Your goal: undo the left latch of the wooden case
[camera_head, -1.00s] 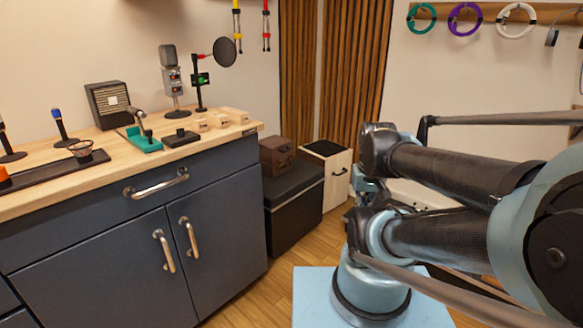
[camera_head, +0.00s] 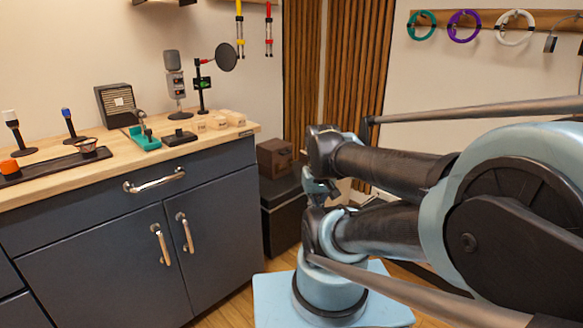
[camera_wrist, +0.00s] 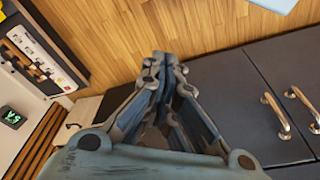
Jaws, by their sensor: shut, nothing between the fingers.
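A small brown wooden case (camera_head: 275,157) sits on top of a black box in the head view, left of my arm. Its front has small dark hardware, too small to tell a left latch or whether it is fastened. My gripper (camera_wrist: 163,62) shows in the wrist view with its blue-grey fingers together and empty, over the wooden floor. The case cannot be made out in the wrist view.
The black box (camera_head: 284,215) stands beside the dark cabinet (camera_head: 110,245), whose handles stick out. Microphones and small blocks stand on the wooden worktop (camera_head: 100,165). A rack panel (camera_wrist: 38,58) shows at left in the wrist view. Bare floor (camera_wrist: 130,25) lies beyond my fingers.

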